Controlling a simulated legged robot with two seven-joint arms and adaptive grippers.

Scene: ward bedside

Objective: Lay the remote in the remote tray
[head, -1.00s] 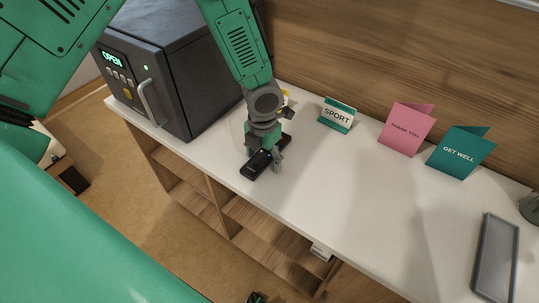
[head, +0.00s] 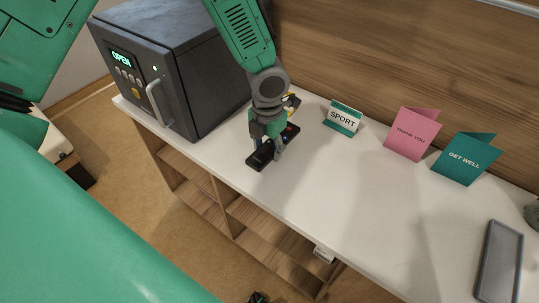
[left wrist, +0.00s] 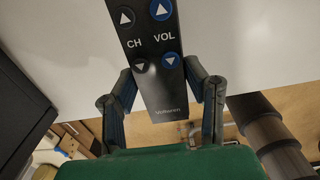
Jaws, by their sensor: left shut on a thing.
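The remote (head: 261,160) is black with CH and VOL buttons. My left gripper (head: 271,149) is shut on it over the white counter near the black cabinet. In the left wrist view, the remote (left wrist: 152,60) lies between the two fingers, its lower end towards the palm. It seems a little above the counter, but the gap is hard to judge. The remote tray (head: 500,262) is a long grey shallow tray at the right end of the counter. It is empty and well apart from the gripper. My right gripper is not in view.
A black cabinet (head: 175,75) reading OPEN stands left of the gripper. A SPORT box (head: 342,119), a pink card (head: 411,134) and a teal card (head: 464,158) stand along the back. The counter (head: 370,210) in front of them is clear. Wooden shelves are below.

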